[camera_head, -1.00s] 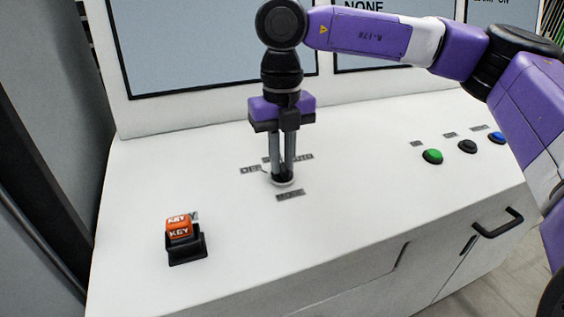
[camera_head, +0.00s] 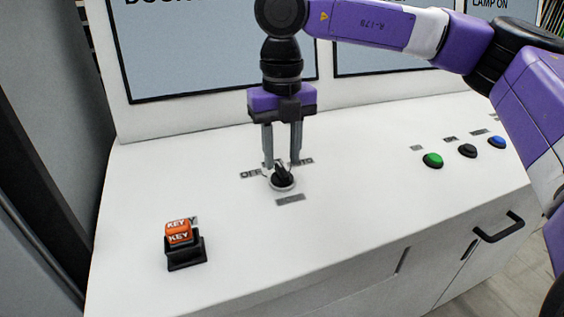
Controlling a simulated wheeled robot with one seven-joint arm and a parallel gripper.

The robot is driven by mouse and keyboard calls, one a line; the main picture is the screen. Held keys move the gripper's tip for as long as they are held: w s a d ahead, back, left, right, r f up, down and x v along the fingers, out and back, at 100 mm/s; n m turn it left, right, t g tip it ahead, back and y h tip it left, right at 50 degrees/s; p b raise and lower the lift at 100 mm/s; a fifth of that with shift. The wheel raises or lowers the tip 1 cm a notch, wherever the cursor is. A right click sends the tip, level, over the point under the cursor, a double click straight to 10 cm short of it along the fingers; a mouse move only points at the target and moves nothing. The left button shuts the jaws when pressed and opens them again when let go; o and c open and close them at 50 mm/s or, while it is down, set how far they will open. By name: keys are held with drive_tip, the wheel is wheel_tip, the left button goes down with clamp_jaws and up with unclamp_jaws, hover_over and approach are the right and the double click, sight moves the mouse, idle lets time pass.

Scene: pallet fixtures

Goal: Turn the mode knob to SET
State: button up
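The mode knob (camera_head: 282,179) is a small black knob on a light round base on the white console top. Its black grip appears to point back and slightly left, but the fingers partly cover it and its exact setting is unclear. A label reading OFF (camera_head: 250,175) lies to its left. Another label (camera_head: 302,161) lies at its back right, partly hidden and not readable. A label (camera_head: 290,199) lies in front of it. My gripper (camera_head: 282,163) points down from above, its two grey fingers spread apart around or just behind the knob's top, with a gap visible between them.
An orange KEY block (camera_head: 179,233) sits in a black holder (camera_head: 186,253) at the front left. Green (camera_head: 432,160), black (camera_head: 467,151) and blue (camera_head: 497,142) buttons stand at the right. Screens (camera_head: 215,50) rise behind. The console top between is clear.

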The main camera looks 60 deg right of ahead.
sight(282, 169)
drive_tip(key=shift+r, duration=2.75)
